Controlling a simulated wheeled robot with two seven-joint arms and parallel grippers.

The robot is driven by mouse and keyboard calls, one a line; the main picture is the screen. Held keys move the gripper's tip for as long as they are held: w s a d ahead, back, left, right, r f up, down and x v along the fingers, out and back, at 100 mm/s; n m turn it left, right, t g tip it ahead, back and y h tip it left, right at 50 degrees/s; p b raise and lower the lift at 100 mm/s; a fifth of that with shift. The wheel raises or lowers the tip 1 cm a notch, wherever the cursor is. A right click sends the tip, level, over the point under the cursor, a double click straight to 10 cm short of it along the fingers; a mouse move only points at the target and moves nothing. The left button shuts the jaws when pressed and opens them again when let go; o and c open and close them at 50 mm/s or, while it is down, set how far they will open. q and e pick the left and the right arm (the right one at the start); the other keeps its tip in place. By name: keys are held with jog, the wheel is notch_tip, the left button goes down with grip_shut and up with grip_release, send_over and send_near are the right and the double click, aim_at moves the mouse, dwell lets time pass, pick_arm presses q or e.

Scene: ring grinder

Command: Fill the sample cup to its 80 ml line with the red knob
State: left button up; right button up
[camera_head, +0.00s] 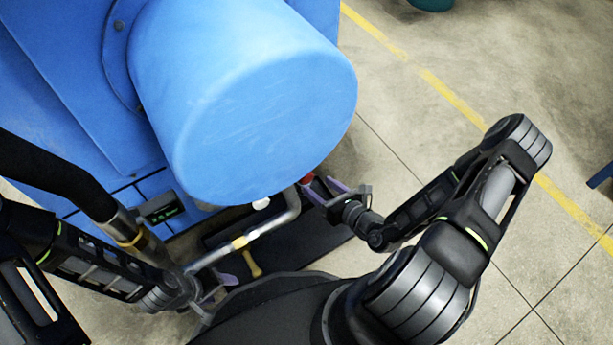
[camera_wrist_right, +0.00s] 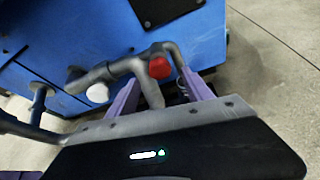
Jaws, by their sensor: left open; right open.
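The red knob (camera_head: 306,178) sits at the right end of a grey pipe under the blue machine drum. It also shows in the right wrist view (camera_wrist_right: 159,67), between the purple fingers of my right gripper (camera_wrist_right: 157,78). That gripper (camera_head: 325,188) is open around or just short of the knob; contact cannot be told. My left gripper (camera_head: 219,283) is open, low at the left near the pipe's lower end. No sample cup or 80 ml line can be made out.
The blue machine (camera_head: 245,90) fills the upper left. A grey pipe (camera_head: 268,227) with a white knob (camera_head: 262,203) runs below it. A yellow handle (camera_head: 250,264) hangs near my left gripper. A small green-lit display (camera_head: 161,212) is on the machine.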

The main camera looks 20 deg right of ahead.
aim_at(309, 180)
jog(key=b+x, duration=0.2)
jog(key=x, duration=0.4)
jog(key=shift+a+f, duration=0.1)
jog(key=shift+f, duration=0.1)
jog(key=shift+w+a+b, duration=0.15)
jog(key=shift+w+b, duration=0.15)
jog(key=shift+w, duration=0.15)
grip_shut()
